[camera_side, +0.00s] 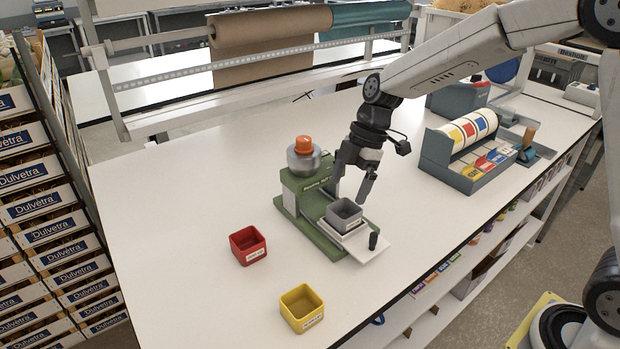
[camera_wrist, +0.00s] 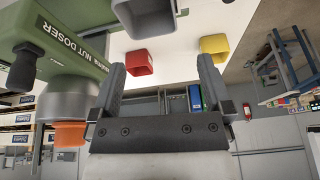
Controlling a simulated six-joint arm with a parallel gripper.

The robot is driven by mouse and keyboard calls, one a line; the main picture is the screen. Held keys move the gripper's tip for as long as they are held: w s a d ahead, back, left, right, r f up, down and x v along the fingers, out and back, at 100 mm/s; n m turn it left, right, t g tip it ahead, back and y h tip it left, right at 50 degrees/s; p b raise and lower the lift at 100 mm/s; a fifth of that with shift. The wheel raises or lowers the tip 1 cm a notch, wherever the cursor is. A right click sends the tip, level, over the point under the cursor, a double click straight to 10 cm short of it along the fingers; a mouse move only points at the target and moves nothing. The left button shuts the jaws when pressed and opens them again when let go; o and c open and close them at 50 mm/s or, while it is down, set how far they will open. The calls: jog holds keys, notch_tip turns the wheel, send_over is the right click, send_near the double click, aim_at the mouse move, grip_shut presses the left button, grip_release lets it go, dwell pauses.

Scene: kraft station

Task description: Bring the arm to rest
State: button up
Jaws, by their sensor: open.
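My gripper (camera_side: 352,184) is open and empty, with its fingers pointing down above the green nut doser (camera_side: 300,193) and its grey bin (camera_side: 343,215). In the wrist view my gripper (camera_wrist: 157,82) shows both fingers spread apart with nothing between them. My arm reaches in from the upper right.
A grey label dispenser (camera_side: 470,150) stands at the right. The table's left part is clear.

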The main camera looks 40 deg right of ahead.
jog(key=s+d+f+m+h, duration=0.1)
jog(key=s+m, duration=0.1)
jog(key=s+d+f+m, duration=0.1)
jog(key=s+m, duration=0.1)
jog(key=m, duration=0.1)
jog(key=s+d+f+m+h, duration=0.1)
jog(key=s+m, duration=0.1)
jog(key=shift+s+d+f+m+t+h, duration=0.2)
jog(key=shift+d+m+t+h, duration=0.1)
jog(key=shift+d+m+t, duration=0.1)
jog(key=s+f+m, duration=0.1)
jog(key=s+m, duration=0.1)
jog(key=s+d+f+m+t+h, duration=0.1)
jog(key=s+m, duration=0.1)
jog(key=m, duration=0.1)
jog(key=s+d+m, duration=0.1)
jog(key=s+m, duration=0.1)
jog(key=shift+s+d+f, duration=0.2)
jog(key=shift+s+f, duration=0.15)
jog(key=shift+f, duration=0.05)
jog(key=shift+s+d+f+m+t+h, duration=0.1)
jog(key=shift+s+f+m+t+h, duration=0.05)
jog(key=shift+s+m, duration=0.3)
jog(key=shift+s+d+f+m+t+h, duration=0.15)
jog(key=shift+s+m, duration=0.2)
jog(key=shift+m, duration=0.2)
jog(key=shift+a, duration=0.1)
